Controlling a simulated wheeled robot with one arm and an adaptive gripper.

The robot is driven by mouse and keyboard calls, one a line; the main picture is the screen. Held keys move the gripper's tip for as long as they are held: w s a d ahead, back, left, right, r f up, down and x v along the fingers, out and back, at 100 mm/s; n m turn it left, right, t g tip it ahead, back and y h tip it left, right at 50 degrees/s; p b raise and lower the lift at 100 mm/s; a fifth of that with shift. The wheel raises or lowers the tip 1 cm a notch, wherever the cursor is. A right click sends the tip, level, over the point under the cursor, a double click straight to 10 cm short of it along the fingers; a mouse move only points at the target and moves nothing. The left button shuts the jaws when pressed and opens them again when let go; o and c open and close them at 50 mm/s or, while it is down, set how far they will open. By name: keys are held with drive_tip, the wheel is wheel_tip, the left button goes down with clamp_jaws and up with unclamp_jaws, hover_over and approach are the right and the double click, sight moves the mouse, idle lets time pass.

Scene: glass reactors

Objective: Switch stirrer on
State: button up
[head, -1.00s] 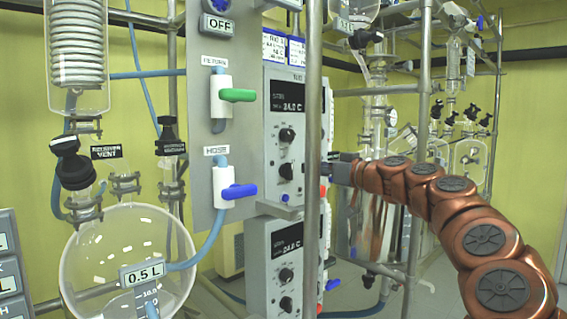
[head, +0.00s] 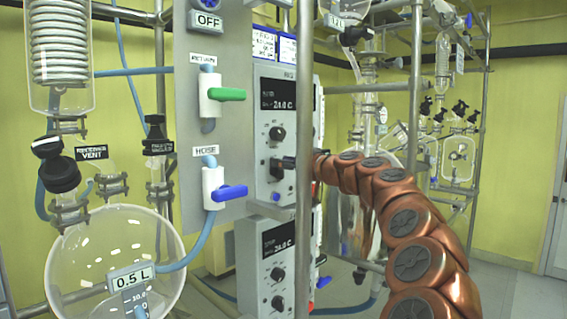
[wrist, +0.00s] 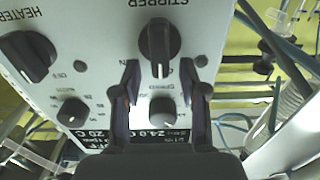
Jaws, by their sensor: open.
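The stirrer knob (wrist: 158,42) is a black rotary knob on a white control panel, under the label STIRRER in the wrist view. A white mark shows at its lower end; its setting lettering is partly hidden by my fingers. My gripper (wrist: 166,66) is open, its fingertips on either side of the knob's lower end, with gaps to it. A smaller speed knob (wrist: 163,112) lies between the fingers, lower in the picture.
A heater knob (wrist: 27,55) is left of the stirrer knob in the wrist view. A vertical steel pole (head: 305,240) stands close by my wrist. A second control box (head: 262,290) is below. A glass vessel (head: 75,255) and a valve with a blue handle (head: 230,193) are left.

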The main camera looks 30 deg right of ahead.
clamp_jaws()
idle(0.4)
idle(0.4)
drive_tip(key=shift+w+d+f+m+p, duration=0.1)
drive_tip(key=shift+d+f+m+p, duration=0.15)
drive_tip(key=shift+m+p, duration=1.2)
drive_tip(key=shift+w+d+f+m+p, duration=0.1)
drive_tip(key=shift+d+f+m+p, duration=0.2)
drive_tip(key=shift+m, duration=2.2)
drive_tip(key=shift+w+d+f+m+p, duration=0.1)
drive_tip(key=shift+d+m+p, duration=0.25)
drive_tip(key=shift+m+p, duration=1.1)
drive_tip(key=shift+m+b, duration=0.5)
drive_tip(key=shift+m, duration=0.2)
